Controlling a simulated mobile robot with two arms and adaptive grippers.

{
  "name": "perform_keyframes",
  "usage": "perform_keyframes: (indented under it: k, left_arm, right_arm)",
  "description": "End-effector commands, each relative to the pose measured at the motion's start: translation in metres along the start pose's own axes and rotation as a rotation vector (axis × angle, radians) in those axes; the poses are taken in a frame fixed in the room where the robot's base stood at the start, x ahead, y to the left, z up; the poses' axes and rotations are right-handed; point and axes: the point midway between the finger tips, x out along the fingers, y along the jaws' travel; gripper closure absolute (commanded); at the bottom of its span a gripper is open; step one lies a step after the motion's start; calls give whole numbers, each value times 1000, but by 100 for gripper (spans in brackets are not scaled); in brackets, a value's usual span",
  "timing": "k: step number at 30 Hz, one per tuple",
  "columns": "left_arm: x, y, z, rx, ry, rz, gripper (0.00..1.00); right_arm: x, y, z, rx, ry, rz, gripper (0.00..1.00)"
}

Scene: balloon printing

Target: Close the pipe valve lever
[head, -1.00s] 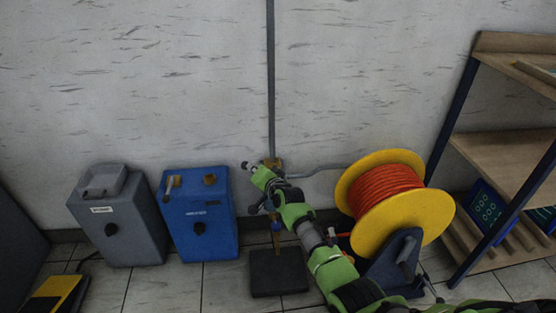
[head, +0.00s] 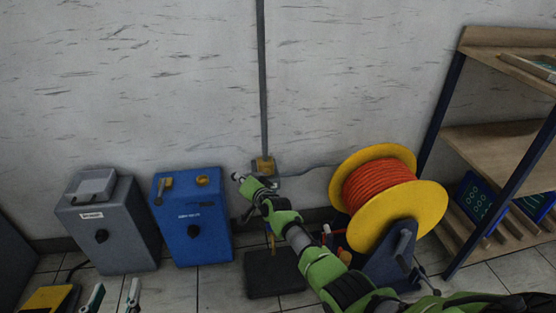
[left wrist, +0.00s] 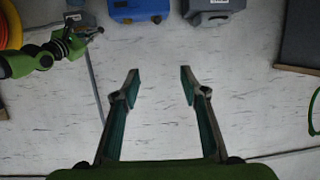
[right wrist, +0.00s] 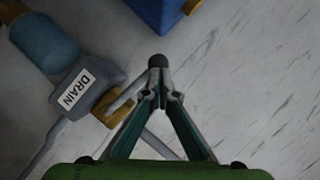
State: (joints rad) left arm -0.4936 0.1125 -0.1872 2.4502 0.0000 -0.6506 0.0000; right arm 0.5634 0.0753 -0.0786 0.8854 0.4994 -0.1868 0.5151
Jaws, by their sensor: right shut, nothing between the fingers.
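The pipe valve (head: 264,167) is a brass fitting at the foot of the grey wall pipe. In the right wrist view, a grey block labelled DRAIN (right wrist: 80,88) has a brass end (right wrist: 108,107) and a blue cylinder (right wrist: 43,42). A pale bar (right wrist: 126,98) runs from the brass end toward my fingers and may be the lever; I cannot tell whether they touch. My right gripper (head: 241,180) is shut and empty, just left of the valve; it also shows in the right wrist view (right wrist: 158,78). My left gripper (left wrist: 160,72) is open and empty, also at the head view's lower left (head: 115,290).
A blue box (head: 191,215) and a grey box (head: 105,220) stand left of the valve. A yellow reel of orange hose (head: 385,195) and a wooden shelf rack (head: 495,140) stand to the right. A dark block (head: 273,274) lies below the valve.

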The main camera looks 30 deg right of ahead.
Motion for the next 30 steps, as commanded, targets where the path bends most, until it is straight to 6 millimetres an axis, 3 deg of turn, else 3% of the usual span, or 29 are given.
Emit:
perform_keyframes:
  k: [17, 23, 30]
  left_arm:
    - [0, 0, 0, 0, -1, 0, 60]
    - [-6, -3, 22, 0, -110, -6, 60]
    - [-26, -9, 71, -1, -340, -20, 60]
  right_arm:
    - [1, -6, -2, 2, 4, -9, 100]
    - [-2, -11, -5, 2, 4, -9, 100]
    - [-6, -15, -10, 1, 2, -5, 100]
